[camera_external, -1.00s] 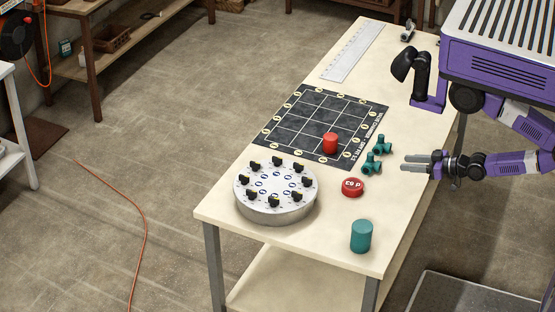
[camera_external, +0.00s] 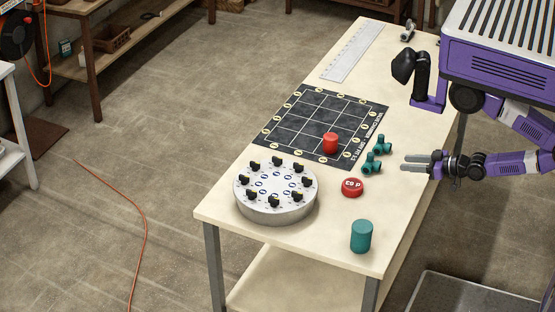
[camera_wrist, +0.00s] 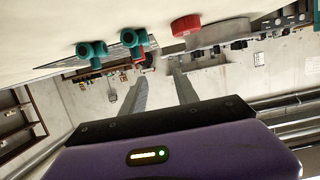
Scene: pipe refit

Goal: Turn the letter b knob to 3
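A round silver dial plate (camera_external: 276,210) sits at the near left of the table, with several black knobs in a ring on its white top. Blue marks sit inside the ring. The letters and numbers are too small to read, so I cannot tell which knob is b. My gripper (camera_external: 403,164) is at the table's right edge, well to the right of the plate, with its fingers pointing left. In the wrist view the two fingers (camera_wrist: 161,77) stand apart with nothing between them. The plate's grey side (camera_wrist: 221,34) shows there behind the red disc.
Teal pipe fittings (camera_external: 377,148), a red disc (camera_external: 352,187) and a teal cylinder (camera_external: 361,236) stand between my gripper and the plate or near it. A red cylinder (camera_external: 330,143) stands on the black grid mat (camera_external: 300,110). A ruler (camera_external: 352,52) lies at the back.

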